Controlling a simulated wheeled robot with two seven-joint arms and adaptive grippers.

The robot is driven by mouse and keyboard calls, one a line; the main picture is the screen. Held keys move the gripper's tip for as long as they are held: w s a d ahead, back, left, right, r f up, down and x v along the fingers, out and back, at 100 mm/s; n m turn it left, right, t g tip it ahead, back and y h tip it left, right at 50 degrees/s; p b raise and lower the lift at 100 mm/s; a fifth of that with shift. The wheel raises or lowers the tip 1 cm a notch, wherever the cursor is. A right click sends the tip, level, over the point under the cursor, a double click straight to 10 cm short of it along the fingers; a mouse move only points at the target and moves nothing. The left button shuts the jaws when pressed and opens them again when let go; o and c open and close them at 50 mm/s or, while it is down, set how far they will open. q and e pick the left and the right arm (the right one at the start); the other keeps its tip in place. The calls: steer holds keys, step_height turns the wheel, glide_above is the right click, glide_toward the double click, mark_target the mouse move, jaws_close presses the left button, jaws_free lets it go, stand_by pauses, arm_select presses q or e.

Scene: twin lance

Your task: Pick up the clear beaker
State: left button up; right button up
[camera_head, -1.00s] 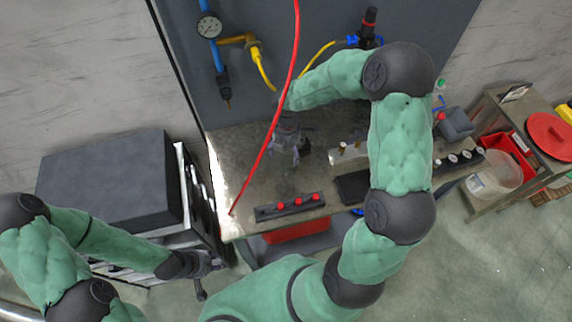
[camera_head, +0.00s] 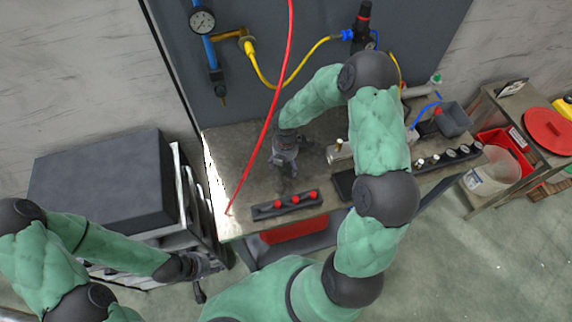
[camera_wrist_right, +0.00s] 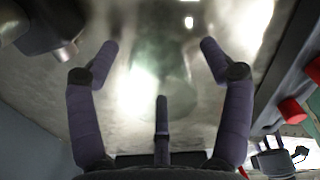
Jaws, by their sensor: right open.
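My right gripper (camera_head: 285,166) is over the metal bench, behind the black rack with red caps. In the right wrist view my right gripper (camera_wrist_right: 158,54) is open, its fingers spread and pointing at the bench top. A faint, see-through, greenish round outline, possibly the clear beaker (camera_wrist_right: 176,96), shows between the fingers; I cannot tell its exact edges or whether a finger touches it. I cannot make the beaker out in the head view, where my right gripper and arm cover part of the bench. My left gripper (camera_head: 200,274) hangs low at the left, beside the drawer cabinet, away from the bench.
The black rack (camera_head: 268,211) with red caps lies near the bench's front edge. A red cable (camera_head: 268,118) hangs across the bench's left part. Metal blocks (camera_head: 338,152) stand right of my gripper. A dark cabinet (camera_head: 95,190) stands left; a translucent bucket (camera_head: 490,174) stands at right.

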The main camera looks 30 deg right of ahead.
steer(key=c, duration=1.1)
steer(key=shift+r, duration=0.65)
step_height(320, 180, up, 2)
steer(key=shift+r+p, duration=0.1)
steer(key=shift+p, duration=0.3)
steer(key=s+a+r, duration=0.1)
steer(key=s+r, duration=0.2)
steer(key=s, duration=0.1)
steer(key=s+a+r+p, duration=0.1)
steer(key=s+r, duration=0.2)
steer(key=s, duration=0.2)
steer(key=s+a+r, duration=0.1)
steer(key=s+r, duration=0.2)
steer(key=s, duration=0.1)
steer(key=shift+s+a+r, duration=0.15)
steer(key=shift+s+r, duration=0.1)
steer(key=shift+s, duration=0.05)
